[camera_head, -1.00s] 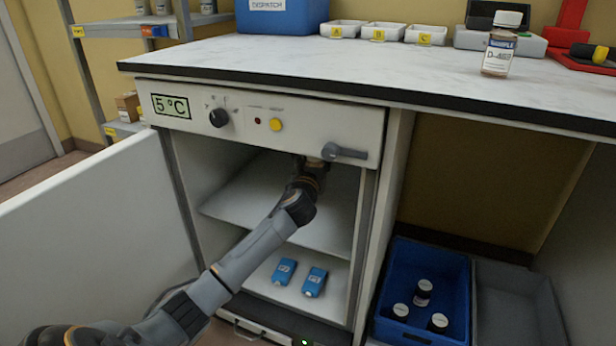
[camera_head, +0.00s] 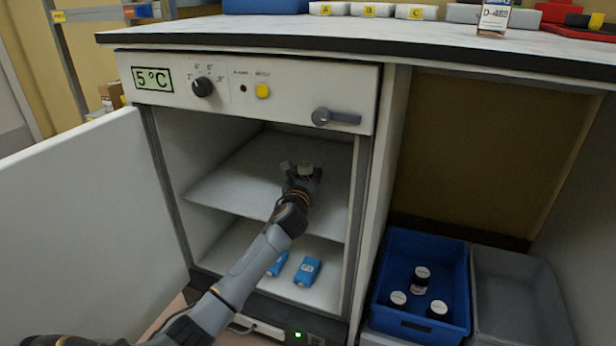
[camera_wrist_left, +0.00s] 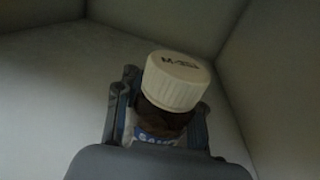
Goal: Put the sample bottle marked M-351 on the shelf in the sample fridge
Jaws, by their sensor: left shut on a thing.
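The sample fridge (camera_head: 250,100) stands open under the bench, with a pale shelf (camera_head: 230,185) across its middle. My left gripper (camera_head: 304,172) is inside the fridge over the shelf. It is shut on a brown sample bottle with a white cap (camera_head: 305,168). In the left wrist view the bottle's cap (camera_wrist_left: 176,80) is marked with what reads as M-351, and the bottle stands upright between the fingers of the gripper (camera_wrist_left: 158,125). I cannot tell whether the bottle's base touches the shelf. My right gripper is not in view.
The fridge door (camera_head: 80,200) is swung open to the left. Two blue packs (camera_head: 307,271) lie on the fridge floor. A blue crate (camera_head: 390,285) with several dark bottles and an empty grey crate (camera_head: 515,300) are at right. Bottle D-469 (camera_head: 493,17) is on the bench.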

